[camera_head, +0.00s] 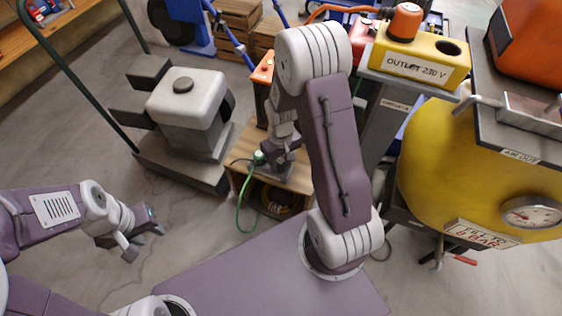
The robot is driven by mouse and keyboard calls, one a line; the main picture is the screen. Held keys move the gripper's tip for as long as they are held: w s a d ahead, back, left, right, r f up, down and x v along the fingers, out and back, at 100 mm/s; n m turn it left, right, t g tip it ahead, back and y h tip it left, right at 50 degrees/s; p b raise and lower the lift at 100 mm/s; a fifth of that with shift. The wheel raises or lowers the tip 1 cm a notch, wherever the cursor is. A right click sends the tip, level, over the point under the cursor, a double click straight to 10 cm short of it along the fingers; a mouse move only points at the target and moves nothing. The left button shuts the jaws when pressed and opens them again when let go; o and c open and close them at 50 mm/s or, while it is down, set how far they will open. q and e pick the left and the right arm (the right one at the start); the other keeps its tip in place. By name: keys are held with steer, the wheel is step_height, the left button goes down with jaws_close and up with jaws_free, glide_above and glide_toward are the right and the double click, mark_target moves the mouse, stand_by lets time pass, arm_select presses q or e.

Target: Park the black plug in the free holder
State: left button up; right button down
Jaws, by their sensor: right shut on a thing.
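My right gripper (277,158) reaches down over a small wooden stand and is shut on a dark thing at its fingertips. I take this for the black plug, but the fingers and arm hide most of it. A short dark cable runs to that spot from the left. A small green and white piece (259,157) with a green cable (240,201) sits just left of the fingers. My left gripper (143,238) is open and empty above the floor at the left.
The yellow outlet box (425,65) has an orange-red piece on top and one empty round hole. A grey pump unit (187,102) stands left of the wooden stand (299,176). A yellow tank (432,170) with a gauge is at right.

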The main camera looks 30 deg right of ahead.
steer(key=c, duration=0.8)
jaws_free()
step_height(320, 180, up, 8)
steer(key=p, duration=0.5)
steer(key=shift+r, duration=0.55)
steer(key=shift+a, duration=0.1)
